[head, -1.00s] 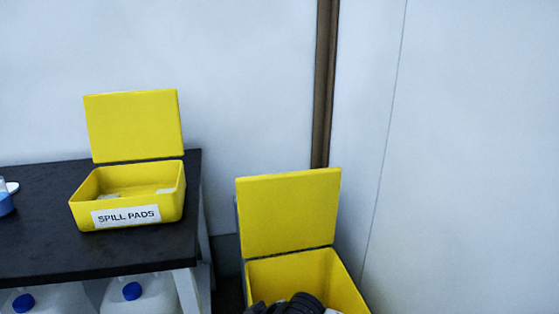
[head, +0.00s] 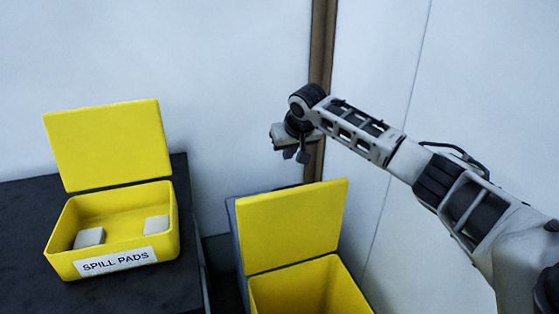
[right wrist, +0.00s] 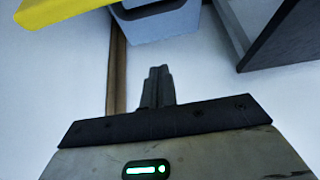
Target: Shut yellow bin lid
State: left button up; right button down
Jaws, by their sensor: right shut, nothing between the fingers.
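A yellow bin (head: 300,290) stands low at the bottom middle of the head view, cut off by the picture's edge. Its flat yellow lid (head: 292,225) stands open, upright at the back; a yellow edge, apparently this lid (right wrist: 60,10), shows at the top left of the right wrist view. My right gripper (head: 297,156) is shut and empty. It appears above the lid's top edge, apart from it, pointing down; its closed fingers show in the right wrist view (right wrist: 157,86). My left gripper is not in view.
A smaller open yellow box (head: 115,262) labelled SPILL PADS stands on a dark bench (head: 20,230) at the left, its lid (head: 110,145) raised, with two pale pads inside. A pale wall and brown vertical strip (head: 322,60) are behind. A gap separates bench and bin.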

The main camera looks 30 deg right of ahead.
notch_tip(320, 180, down, 9)
dwell(1.0)
jog(key=shift+w+r, duration=0.1)
